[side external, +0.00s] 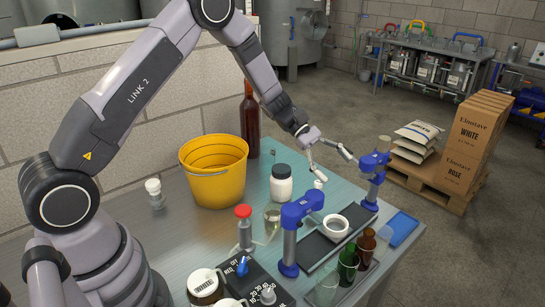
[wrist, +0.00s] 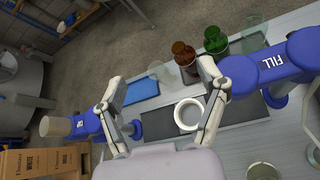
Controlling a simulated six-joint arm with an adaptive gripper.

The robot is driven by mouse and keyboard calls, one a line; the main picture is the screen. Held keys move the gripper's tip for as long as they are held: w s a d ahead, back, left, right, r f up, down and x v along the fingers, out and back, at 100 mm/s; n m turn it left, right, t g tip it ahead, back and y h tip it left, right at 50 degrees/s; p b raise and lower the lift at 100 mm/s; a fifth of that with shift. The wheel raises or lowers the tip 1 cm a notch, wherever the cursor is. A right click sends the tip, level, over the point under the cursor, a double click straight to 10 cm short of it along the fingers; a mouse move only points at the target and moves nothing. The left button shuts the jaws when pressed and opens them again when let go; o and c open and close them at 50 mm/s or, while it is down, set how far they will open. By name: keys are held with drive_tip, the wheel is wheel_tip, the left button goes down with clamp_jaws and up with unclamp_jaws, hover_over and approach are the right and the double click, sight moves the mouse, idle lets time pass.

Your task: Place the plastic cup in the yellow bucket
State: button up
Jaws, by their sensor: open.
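The yellow bucket (side external: 205,188) stands upright at the table's back, left of my gripper (side external: 337,169), with no contents visible. My gripper is open and empty above the table's far right part; its spread fingers also show in the wrist view (wrist: 161,72). A translucent cup (wrist: 159,71) shows between the fingertips in the wrist view, beyond and below them, beside a brown bottle. It appears faintly in the side view (side external: 385,233). Another clear vessel (side external: 272,216) stands near the bucket. I cannot tell for certain which is the plastic cup.
Blue fixtures (side external: 300,208) rise beside a dark strip (side external: 318,246) bearing a white round vessel (side external: 335,227). Brown (side external: 366,243) and green (side external: 348,264) bottles stand at the front right, near a blue tray (side external: 403,229).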

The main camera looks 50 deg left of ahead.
drive_tip(key=s+a+r+m+y, duration=0.2)
drive_tip(key=s+r+m, duration=0.2)
drive_tip(key=s+r, duration=0.2)
drive_tip(key=s+a+r+m+y, duration=0.3)
drive_tip(key=s+r, duration=0.3)
drive_tip(key=s, duration=0.5)
drive_tip(key=s+a+r+m+t+y, duration=0.1)
drive_tip(key=s+a+r+m+y, duration=0.1)
drive_tip(key=s+r+m, duration=0.4)
drive_tip(key=shift+s+a+r+y, duration=0.25)
drive_tip(key=shift+s+r+y, duration=0.35)
drive_tip(key=shift+s, duration=0.6)
drive_tip(key=s+a+m+t+y, duration=0.1)
drive_tip(key=s, duration=0.1)
drive_tip(key=s+a+m+y, duration=0.1)
drive_tip(key=s+a, duration=0.1)
drive_tip(key=s+a+t+y, duration=0.1)
drive_tip(key=s, duration=0.2)
drive_tip(key=shift+a+r+m+t, duration=0.1)
drive_tip(key=shift+a+m+t, duration=0.2)
drive_tip(key=shift+m, duration=0.1)
drive_tip(key=shift+c, duration=0.4)
drive_tip(key=shift+s+a, duration=0.1)
drive_tip(key=shift+s, duration=0.05)
drive_tip(key=shift+c, duration=1.1)
drive_tip(key=c, duration=0.4)
